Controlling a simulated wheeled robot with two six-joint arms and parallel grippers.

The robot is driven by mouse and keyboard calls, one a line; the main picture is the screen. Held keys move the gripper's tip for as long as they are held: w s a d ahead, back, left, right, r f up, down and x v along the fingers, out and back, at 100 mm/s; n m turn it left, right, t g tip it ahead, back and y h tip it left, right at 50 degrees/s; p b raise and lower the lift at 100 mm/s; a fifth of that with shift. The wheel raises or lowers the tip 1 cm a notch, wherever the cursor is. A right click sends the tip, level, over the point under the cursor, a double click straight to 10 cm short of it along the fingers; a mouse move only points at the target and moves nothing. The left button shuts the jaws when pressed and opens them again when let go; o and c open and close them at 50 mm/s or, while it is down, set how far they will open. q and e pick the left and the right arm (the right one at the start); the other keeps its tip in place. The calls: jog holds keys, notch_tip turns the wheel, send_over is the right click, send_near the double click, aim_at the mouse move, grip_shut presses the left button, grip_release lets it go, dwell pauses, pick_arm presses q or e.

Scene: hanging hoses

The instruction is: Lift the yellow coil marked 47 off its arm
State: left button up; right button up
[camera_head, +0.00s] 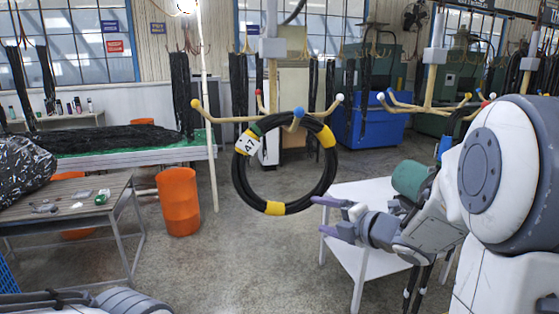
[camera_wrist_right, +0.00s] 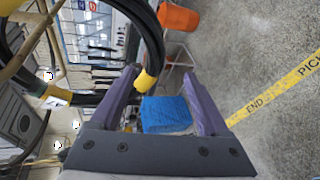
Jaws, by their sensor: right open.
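The coil marked 47 (camera_head: 240,182) is a black hose ring with yellow bands and a white tag (camera_head: 249,145). It hangs on the blue-tipped arm (camera_head: 297,121) of a yellow rack, in the middle of the head view. In the right wrist view, part of the coil (camera_wrist_right: 152,45) and a yellow band show close to the left finger. My right gripper (camera_head: 330,217) is open and empty, at the lower right of the ring in the head view. The fingers (camera_wrist_right: 160,78) do not enclose the hose. My left gripper is not in view.
A white table (camera_head: 368,190) stands behind and below my right gripper. An orange barrel (camera_head: 179,202) and a grey workbench (camera_head: 100,190) stand at the left. Another rack (camera_head: 431,90) stands to the right. A blue crate (camera_wrist_right: 165,115) shows beyond the fingers. Open floor lies below the coil.

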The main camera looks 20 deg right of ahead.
aim_at(300, 208)
jog(key=w+n+p, duration=0.1)
jog(key=w+n+y+p, duration=0.1)
jog(key=shift+w+a, duration=0.3)
jog(key=shift+w, duration=0.1)
jog(key=p+x, duration=0.3)
jog(key=x, duration=0.1)
jog(key=shift+w+a+f, duration=0.2)
jog(key=shift+a, duration=0.1)
jog(key=shift+w+a+f, duration=0.15)
jog(key=shift+w, duration=0.15)
grip_shut()
dwell(0.5)
